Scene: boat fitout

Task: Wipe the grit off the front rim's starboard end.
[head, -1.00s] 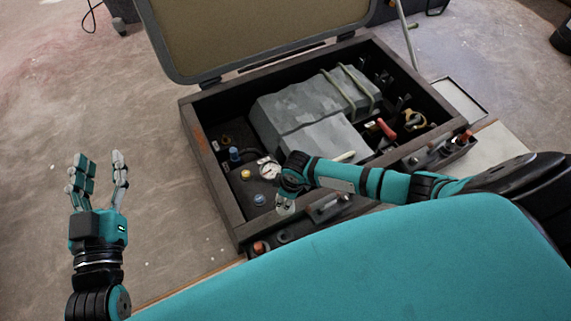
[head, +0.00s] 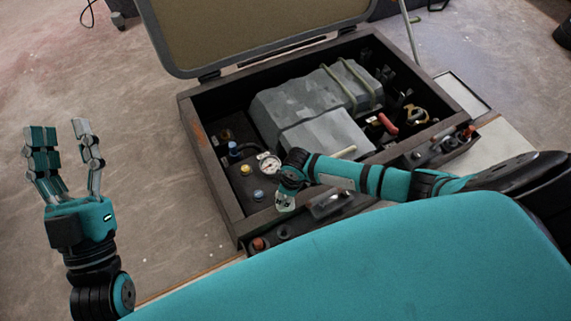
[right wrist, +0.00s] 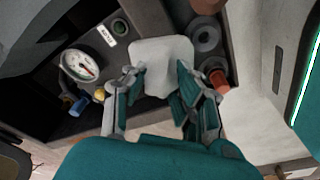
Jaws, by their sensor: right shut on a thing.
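An open box with a dark brown frame stands on the floor, and its front rim (head: 244,229) runs along the side nearest me. My right gripper (head: 287,192) is over the left part of this rim. It is shut on a pale, whitish pad (right wrist: 162,62), seen between the fingers (right wrist: 160,90) in the right wrist view. The pad is small and partly hidden in the head view. I cannot tell whether it touches the rim. I cannot make out grit. My left gripper (head: 62,160) is open and empty, left of the box.
The box holds a grey engine-like block (head: 315,105), a round gauge (head: 269,165), a yellow cap (head: 246,170) and a red-handled part (head: 388,123). An orange knob (right wrist: 218,80) sits beside the pad. The raised lid (head: 250,30) stands behind. Floor at left is clear.

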